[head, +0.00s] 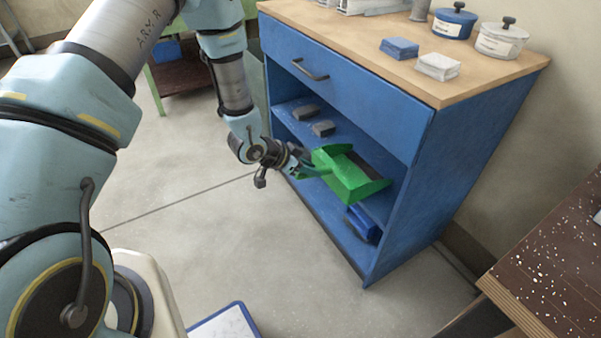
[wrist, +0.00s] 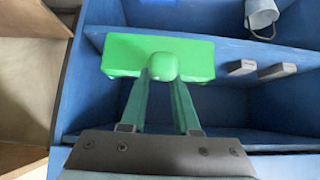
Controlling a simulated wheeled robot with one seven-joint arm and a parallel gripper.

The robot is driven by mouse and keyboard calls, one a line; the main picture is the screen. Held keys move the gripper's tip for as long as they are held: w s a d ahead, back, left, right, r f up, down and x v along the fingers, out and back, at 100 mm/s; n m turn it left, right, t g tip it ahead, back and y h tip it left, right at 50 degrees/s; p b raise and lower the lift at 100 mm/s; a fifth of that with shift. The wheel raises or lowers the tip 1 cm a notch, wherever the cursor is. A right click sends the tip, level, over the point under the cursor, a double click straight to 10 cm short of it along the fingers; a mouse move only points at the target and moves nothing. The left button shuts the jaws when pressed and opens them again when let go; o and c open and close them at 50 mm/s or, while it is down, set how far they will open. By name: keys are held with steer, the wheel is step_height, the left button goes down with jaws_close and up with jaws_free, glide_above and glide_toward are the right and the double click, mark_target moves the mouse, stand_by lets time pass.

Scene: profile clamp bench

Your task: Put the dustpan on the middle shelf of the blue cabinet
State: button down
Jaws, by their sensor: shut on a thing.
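The green dustpan (head: 350,180) is held tilted at the open front of the blue cabinet (head: 410,196), its pan toward the opening. My gripper (head: 300,165) is shut on its handle end, to the left of the pan. In the wrist view the dustpan (wrist: 185,60) lies ahead of my gripper (wrist: 160,130), with the handle between the fingers. The cabinet's middle shelf (head: 284,107) lies below the drawer and is partly hidden by the dustpan. I cannot tell whether the pan touches the shelf.
Two dark grey blocks (head: 305,111) sit on the shelf, left of the dustpan. A blue object (head: 362,225) lies in the lower compartment. A pail (wrist: 262,18) shows in the wrist view. Canisters (head: 455,22) stand on the wooden top. A speckled table (head: 550,262) is at right.

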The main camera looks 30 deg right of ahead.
mark_target(336, 166)
steer(key=d, duration=0.5)
steer(key=shift+s+d+f+b, duration=0.15)
steer(key=shift+d+b, duration=0.25)
steer(key=b+x, duration=0.2)
steer(key=x, duration=0.1)
steer(key=shift+d+f, duration=0.25)
steer(key=shift+f, duration=0.05)
steer(key=shift+b+x, duration=0.75)
steer(key=shift+x, duration=0.55)
steer(key=shift+d+r, duration=0.15)
steer(key=shift+d, duration=0.05)
steer(key=c, duration=0.6)
jaws_free()
steer(key=shift+o, duration=0.8)
steer(key=shift+a, duration=0.15)
steer(key=o, duration=0.4)
steer(key=shift+o, duration=0.2)
